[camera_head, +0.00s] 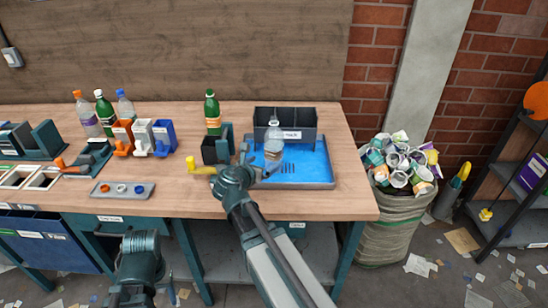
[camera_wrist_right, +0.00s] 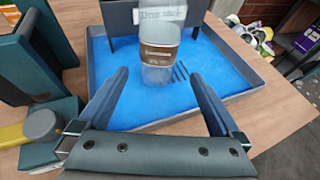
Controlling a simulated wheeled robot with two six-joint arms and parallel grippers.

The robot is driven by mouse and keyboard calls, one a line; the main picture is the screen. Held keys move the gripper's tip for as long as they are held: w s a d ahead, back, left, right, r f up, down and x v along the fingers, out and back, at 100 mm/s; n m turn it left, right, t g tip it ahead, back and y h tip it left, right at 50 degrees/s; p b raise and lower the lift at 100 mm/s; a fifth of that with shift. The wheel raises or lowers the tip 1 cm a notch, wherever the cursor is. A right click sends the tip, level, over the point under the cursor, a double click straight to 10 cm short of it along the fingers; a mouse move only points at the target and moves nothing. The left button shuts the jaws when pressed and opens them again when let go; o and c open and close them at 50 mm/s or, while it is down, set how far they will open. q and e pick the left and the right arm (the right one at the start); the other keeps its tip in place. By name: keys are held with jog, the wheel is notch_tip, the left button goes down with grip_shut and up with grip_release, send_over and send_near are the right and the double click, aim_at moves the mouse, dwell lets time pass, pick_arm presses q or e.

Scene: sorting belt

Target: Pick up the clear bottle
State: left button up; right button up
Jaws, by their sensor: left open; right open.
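The clear bottle (camera_head: 273,145), with a white cap and a brown label, stands upright on the blue-floored tray (camera_head: 318,160). In the right wrist view the bottle (camera_wrist_right: 157,55) stands just ahead of my right gripper (camera_wrist_right: 155,92), roughly centred between its two spread fingers. In the head view my right gripper (camera_head: 262,166) is at the tray's left front, open and empty, partly covering the tray. Whether a finger touches the bottle cannot be told. My left gripper (camera_head: 138,285) is low at the bottom edge, in front of the bench and far from the bottle.
A dark divided bin (camera_head: 285,118) stands directly behind the bottle. More bottles and coloured holders (camera_head: 142,137) are further left. A yellow-knobbed lever (camera_head: 200,168) is near my right gripper.

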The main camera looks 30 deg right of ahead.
aim_at(270, 158)
jog(key=shift+b+x, duration=0.55)
jog(key=shift+x, duration=1.65)
jog(key=b+x, duration=0.1)
jog(key=x, duration=0.1)
jog(key=b+x, duration=0.1)
jog(key=x, duration=0.1)
jog(key=shift+w+f, duration=0.3)
jog(key=shift+f, duration=0.1)
jog(key=shift+w+d+f, duration=0.1)
jog(key=shift+w+d, duration=0.05)
jog(key=shift+d, duration=0.15)
jog(key=shift+c, duration=0.6)
jog(key=c, duration=1.2)
jog(key=shift+r, duration=0.2)
